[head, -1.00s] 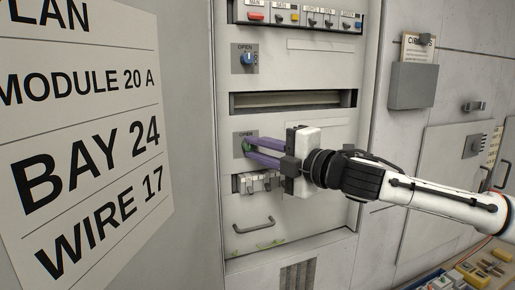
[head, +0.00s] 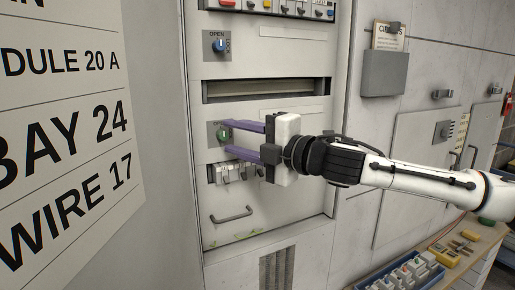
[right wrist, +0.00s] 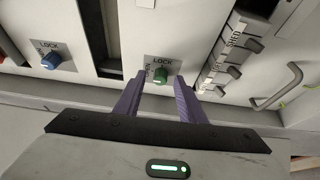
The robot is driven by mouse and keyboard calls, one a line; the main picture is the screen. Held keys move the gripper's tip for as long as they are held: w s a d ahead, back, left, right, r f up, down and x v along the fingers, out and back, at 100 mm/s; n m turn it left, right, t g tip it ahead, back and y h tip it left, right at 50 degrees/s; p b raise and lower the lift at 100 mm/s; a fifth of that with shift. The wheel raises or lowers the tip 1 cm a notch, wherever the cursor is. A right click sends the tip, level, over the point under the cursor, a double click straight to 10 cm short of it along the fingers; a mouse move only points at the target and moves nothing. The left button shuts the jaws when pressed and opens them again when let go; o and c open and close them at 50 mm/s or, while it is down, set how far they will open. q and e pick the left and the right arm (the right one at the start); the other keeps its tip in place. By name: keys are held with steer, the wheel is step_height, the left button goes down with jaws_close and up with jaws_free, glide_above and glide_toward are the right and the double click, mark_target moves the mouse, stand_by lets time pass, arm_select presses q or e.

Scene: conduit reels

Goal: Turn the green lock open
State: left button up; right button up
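The green lock (head: 223,134) is a round green knob on a grey plate in the cabinet's front panel. It also shows in the right wrist view (right wrist: 160,75), with the word LOCK above it there. My right gripper (head: 228,138) is open, its two purple fingers reaching toward the panel above and below the knob. In the right wrist view the fingertips (right wrist: 158,80) stand either side of the knob with gaps, and nothing is held. Which way the knob points is too small to tell. My left gripper is not in view.
A similar blue lock (head: 218,44) sits higher on the panel, above a dark slot (head: 265,90). White switches (head: 235,173) and a handle (head: 232,215) lie below the green lock. A large sign (head: 65,120) fills the left. A bench with bins (head: 405,275) stands lower right.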

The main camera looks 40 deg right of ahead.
steer(key=s+d+b, duration=0.1)
steer(key=s+b, duration=0.5)
steer(key=s, duration=0.3)
steer(key=shift+d, duration=0.15)
stand_by(0.4)
